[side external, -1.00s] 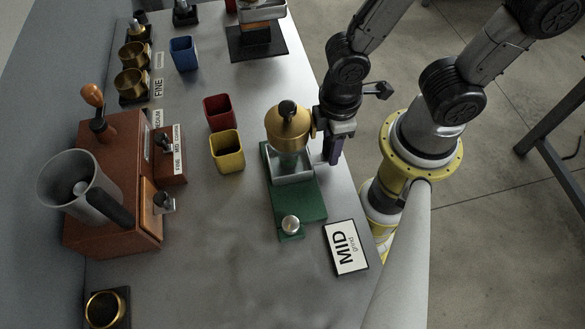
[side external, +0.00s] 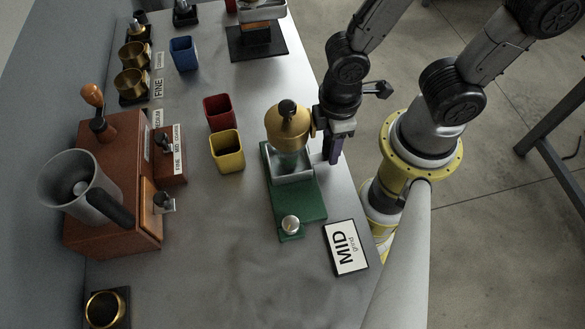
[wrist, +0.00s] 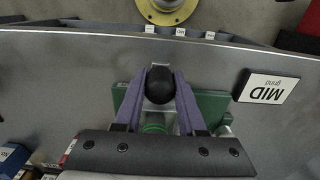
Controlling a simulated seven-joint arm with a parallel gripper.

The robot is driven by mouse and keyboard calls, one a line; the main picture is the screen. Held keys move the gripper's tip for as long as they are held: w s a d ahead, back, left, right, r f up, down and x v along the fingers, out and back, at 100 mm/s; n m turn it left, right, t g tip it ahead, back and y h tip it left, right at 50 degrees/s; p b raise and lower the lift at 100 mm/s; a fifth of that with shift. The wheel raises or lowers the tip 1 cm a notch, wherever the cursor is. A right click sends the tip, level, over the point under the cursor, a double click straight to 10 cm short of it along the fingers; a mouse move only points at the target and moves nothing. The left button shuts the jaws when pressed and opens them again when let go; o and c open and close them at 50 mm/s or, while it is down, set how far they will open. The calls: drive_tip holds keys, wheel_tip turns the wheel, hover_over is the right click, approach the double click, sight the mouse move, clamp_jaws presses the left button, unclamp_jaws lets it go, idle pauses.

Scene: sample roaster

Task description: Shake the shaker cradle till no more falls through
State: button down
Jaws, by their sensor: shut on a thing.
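The shaker stands on a green base (side external: 308,203) near the table's right edge. It has a brass top (side external: 287,128) with a black knob and a greenish clear part below, above a grey metal tray (side external: 294,176). What lies inside the shaker and the tray is too small or hidden to tell.
A MID sign (side external: 345,248) lies near the base's silver knob (side external: 291,224). Yellow (side external: 227,152), red (side external: 219,112) and blue (side external: 184,53) cups stand left and behind. A brown grinder (side external: 110,190) is further left. The table's front middle is clear.

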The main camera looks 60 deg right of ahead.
drive_tip(key=shift+w+a+r, duration=0.1)
drive_tip(key=shift+w+a, duration=0.1)
drive_tip(key=shift+s+a, duration=0.9)
drive_tip(key=shift+a, duration=0.05)
drive_tip(key=c, duration=0.7)
unclamp_jaws()
drive_tip(key=shift+c, duration=0.2)
drive_tip(key=o, duration=0.3)
drive_tip(key=shift+s+d, duration=0.1)
drive_tip(key=shift+d, duration=0.05)
